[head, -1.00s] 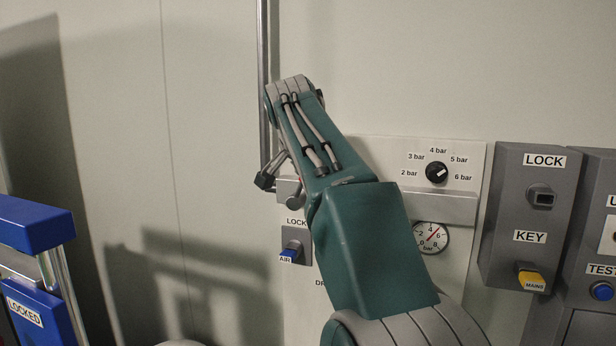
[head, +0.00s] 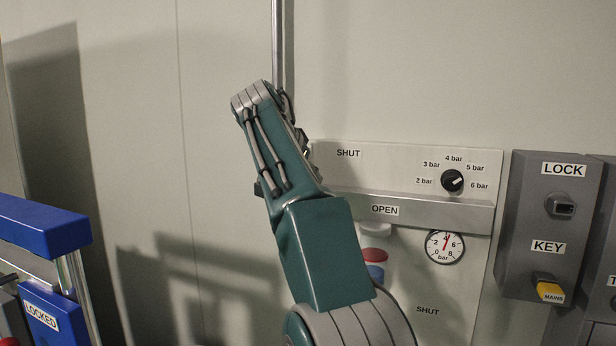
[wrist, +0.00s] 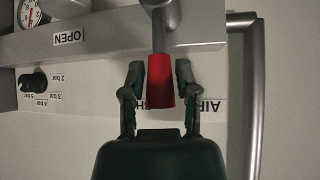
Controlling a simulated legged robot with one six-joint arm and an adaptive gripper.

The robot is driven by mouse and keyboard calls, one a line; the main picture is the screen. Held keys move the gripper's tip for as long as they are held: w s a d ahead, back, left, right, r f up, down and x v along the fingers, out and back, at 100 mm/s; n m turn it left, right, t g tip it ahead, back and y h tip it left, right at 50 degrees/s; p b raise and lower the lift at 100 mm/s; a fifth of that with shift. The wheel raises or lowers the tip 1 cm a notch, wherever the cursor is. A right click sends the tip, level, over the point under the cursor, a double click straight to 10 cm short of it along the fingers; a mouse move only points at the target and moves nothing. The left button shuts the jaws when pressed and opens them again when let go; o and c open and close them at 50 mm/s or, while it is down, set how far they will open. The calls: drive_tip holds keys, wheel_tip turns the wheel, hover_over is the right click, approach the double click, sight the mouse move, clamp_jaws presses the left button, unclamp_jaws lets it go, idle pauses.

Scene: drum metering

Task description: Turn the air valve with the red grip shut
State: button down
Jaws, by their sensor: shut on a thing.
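The red grip (wrist: 162,86) of the air valve shows in the wrist view, which sees the panel upside down. It runs from the grey valve lever (wrist: 158,35) towards my gripper (wrist: 160,72), over the panel by the AIR lettering (wrist: 208,105). One finger stands on each side of it, and my gripper is shut on it. In the head view my wrist hides the grip and the fingertips. A SHUT label (head: 348,153) shows right of my wrist, and an OPEN label (head: 385,210) lies lower on the metal rail.
A black pressure knob (head: 452,181) and a round gauge (head: 445,247) sit on the panel. A vertical pipe (head: 282,45) runs above my wrist. Blue LOCKED equipment (head: 42,228) is at far left.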

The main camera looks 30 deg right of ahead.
drive_tip(key=shift+w+f, duration=0.1)
drive_tip(key=shift+f, duration=0.1)
drive_tip(key=shift+c, duration=1.8)
unclamp_jaws()
drive_tip(key=shift+w, duration=0.1)
drive_tip(key=shift+a+r, duration=0.1)
drive_tip(key=shift+r, duration=0.05)
drive_tip(key=v, duration=0.7)
drive_tip(key=shift+a, duration=0.2)
